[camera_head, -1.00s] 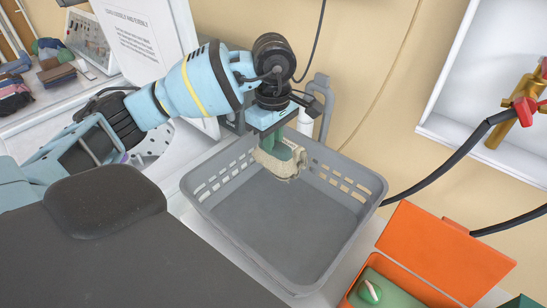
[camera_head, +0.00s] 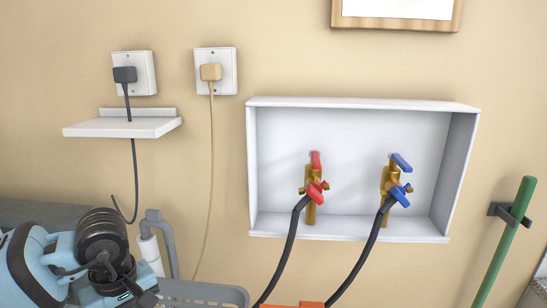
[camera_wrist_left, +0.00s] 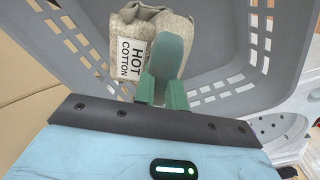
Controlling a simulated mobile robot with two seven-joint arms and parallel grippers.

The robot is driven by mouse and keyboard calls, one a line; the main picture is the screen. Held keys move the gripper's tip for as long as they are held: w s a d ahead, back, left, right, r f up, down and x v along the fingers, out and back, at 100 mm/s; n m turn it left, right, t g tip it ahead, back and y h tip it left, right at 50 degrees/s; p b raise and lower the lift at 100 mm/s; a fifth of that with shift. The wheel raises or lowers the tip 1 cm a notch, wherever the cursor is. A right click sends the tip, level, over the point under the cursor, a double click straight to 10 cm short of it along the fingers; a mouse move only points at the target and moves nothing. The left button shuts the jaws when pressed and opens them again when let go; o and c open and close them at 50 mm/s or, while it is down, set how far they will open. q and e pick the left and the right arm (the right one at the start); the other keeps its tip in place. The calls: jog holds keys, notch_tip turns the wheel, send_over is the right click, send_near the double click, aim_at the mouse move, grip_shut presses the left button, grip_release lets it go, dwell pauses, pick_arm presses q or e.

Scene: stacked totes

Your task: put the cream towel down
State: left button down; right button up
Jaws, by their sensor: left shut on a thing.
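The cream towel (camera_wrist_left: 150,22) shows in the left wrist view as a rolled or folded knobbly cloth with a white "HOT COTTON" label. My left gripper (camera_wrist_left: 166,60), with green fingers, is shut on it. The grey plastic basket (camera_wrist_left: 230,40) with slotted walls surrounds the towel in that view; I cannot tell whether the towel rests on its floor. In the head view only the basket's rim (camera_head: 205,290) shows at the bottom edge, next to my left wrist. The towel and fingers are out of the head view. My right gripper is in neither current view.
A grey bent pipe (camera_head: 158,230) rises behind my left wrist. A white recessed box (camera_head: 350,180) on the wall holds red and blue taps with black hoses running down. A small white shelf (camera_head: 125,127) and two plugged-in sockets are at left, a green pole (camera_head: 508,240) at right.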

pick_arm(q)
jog(key=s+d+f+m+p, duration=0.1)
jog(key=s+d+m, duration=0.3)
jog(key=m, duration=0.5)
jog(key=shift+s+d+f, duration=0.2)
jog(key=shift+s+f, duration=0.4)
jog(key=shift+s, duration=0.7)
pick_arm(e)
jog(key=shift+w+d+r+t, duration=0.15)
jog(key=shift+w+r, duration=0.25)
jog(key=shift+r, duration=0.15)
jog(key=shift+w+d+r+t, duration=0.1)
jog(key=shift+w+r+t, duration=0.05)
jog(key=shift+w+r, duration=0.3)
jog(key=shift+s+r, duration=0.1)
